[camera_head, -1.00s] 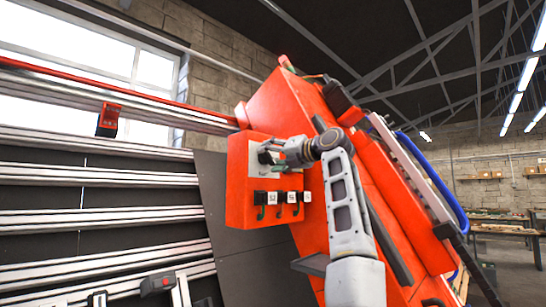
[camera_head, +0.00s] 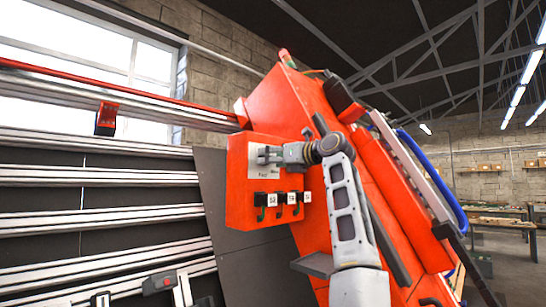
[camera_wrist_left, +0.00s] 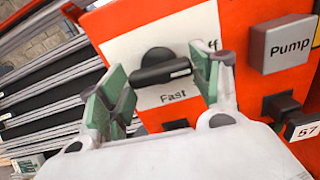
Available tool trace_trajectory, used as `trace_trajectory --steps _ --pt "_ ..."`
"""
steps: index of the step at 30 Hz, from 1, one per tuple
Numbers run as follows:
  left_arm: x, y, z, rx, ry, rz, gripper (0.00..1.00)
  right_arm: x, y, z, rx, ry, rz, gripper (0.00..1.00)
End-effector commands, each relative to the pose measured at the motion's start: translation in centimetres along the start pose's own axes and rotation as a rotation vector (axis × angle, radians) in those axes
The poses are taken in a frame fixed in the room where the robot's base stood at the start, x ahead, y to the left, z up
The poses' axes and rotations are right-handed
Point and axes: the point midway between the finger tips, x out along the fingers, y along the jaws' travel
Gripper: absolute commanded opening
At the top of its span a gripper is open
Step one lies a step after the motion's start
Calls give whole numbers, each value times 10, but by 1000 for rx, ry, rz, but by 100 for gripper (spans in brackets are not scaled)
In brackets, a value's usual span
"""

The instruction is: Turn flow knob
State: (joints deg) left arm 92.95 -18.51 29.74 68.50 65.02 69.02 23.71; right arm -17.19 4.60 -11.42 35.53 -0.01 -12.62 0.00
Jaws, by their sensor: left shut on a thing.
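The flow knob (camera_wrist_left: 160,68) is black, with a bar handle that carries a white mark at its right end in the left wrist view. It sits on a white label plate (camera_wrist_left: 135,38) with "Fast" printed below it and an "ff" ending partly hidden behind a finger. My left gripper (camera_wrist_left: 158,85) has its two green-padded fingers either side of the knob and is shut on it; the right pad is close against the handle's marked end. In the head view the left gripper (camera_head: 266,155) is at the red control box (camera_head: 237,182) and mostly hides the knob.
A grey Pump button (camera_wrist_left: 283,45) is right of the knob, with a black switch and a tag (camera_wrist_left: 304,130) below it. In the head view, several black switches with white tags line the box's lower front. The red machine body (camera_head: 290,110) stands close behind my arm.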

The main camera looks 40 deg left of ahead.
Motion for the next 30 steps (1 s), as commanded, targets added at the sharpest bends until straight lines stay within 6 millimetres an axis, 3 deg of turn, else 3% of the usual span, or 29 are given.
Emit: trace_trajectory --steps 20,21,25,30 --pt "0 0 0 -74 -1 -1 40 -3 -2 -1 1 1 -3 40" --pt "0 0 0 -74 -1 -1 68 -3 -2 -1 1 1 -2 40" --pt "0 0 0 -73 -1 -1 85 -3 -1 0 0 0 -1 40" --pt "0 0 0 -72 -1 -1 86 -3 1 0 -1 0 1 40"
